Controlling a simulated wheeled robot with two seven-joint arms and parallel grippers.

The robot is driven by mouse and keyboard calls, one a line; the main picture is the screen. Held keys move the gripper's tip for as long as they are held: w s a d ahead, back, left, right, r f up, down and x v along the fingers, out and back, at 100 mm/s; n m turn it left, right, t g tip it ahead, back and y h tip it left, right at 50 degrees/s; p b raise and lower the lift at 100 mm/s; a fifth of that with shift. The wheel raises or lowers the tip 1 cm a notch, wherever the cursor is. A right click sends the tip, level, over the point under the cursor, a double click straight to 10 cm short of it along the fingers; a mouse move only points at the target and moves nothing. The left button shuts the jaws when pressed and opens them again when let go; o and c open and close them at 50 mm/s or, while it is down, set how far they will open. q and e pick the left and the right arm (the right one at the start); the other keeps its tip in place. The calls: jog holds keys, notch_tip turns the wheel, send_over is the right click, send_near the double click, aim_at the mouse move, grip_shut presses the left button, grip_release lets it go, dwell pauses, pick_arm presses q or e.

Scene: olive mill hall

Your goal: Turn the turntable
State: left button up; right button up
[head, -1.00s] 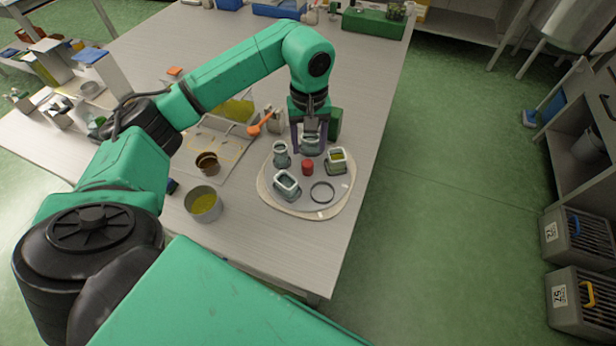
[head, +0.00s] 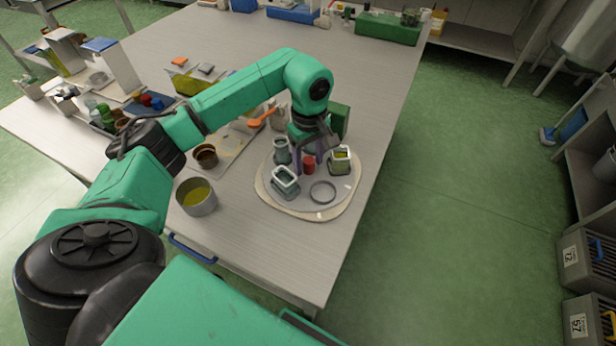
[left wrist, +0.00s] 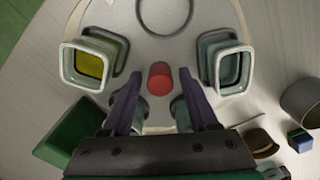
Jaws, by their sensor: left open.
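The turntable (head: 305,207) is a round grey plate with a pale rim near the table's right edge. A red knob (head: 308,164) stands near its middle. On the plate are a square jar with yellow-green content (head: 340,160), an empty-looking square jar (head: 285,182), a grey-green jar (head: 283,150) and a dark ring (head: 322,192). My left gripper (head: 308,158) points down over the plate, open. In the left wrist view the red knob (left wrist: 160,78) lies between its two purple fingers (left wrist: 160,85), with a gap on each side. Jars behind the fingers are partly hidden. My right gripper is out of view.
A metal bowl of yellow-green liquid (head: 197,196) and a brown pot (head: 205,155) stand left of the turntable. A green box (head: 340,119) stands just behind it. An orange-handled tool (head: 262,118) is behind left. Bare table lies in front.

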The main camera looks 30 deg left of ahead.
pick_arm(q)
jog(key=shift+r, duration=0.1)
grip_shut()
jog(key=m+b, duration=0.1)
jog(key=m, duration=0.2)
jog(key=shift+m+b, duration=0.35)
jog(key=shift+m, duration=0.85)
jog(key=m, duration=0.2)
jog(key=shift+m, duration=1.4)
jog(key=shift+c, duration=0.4)
grip_release()
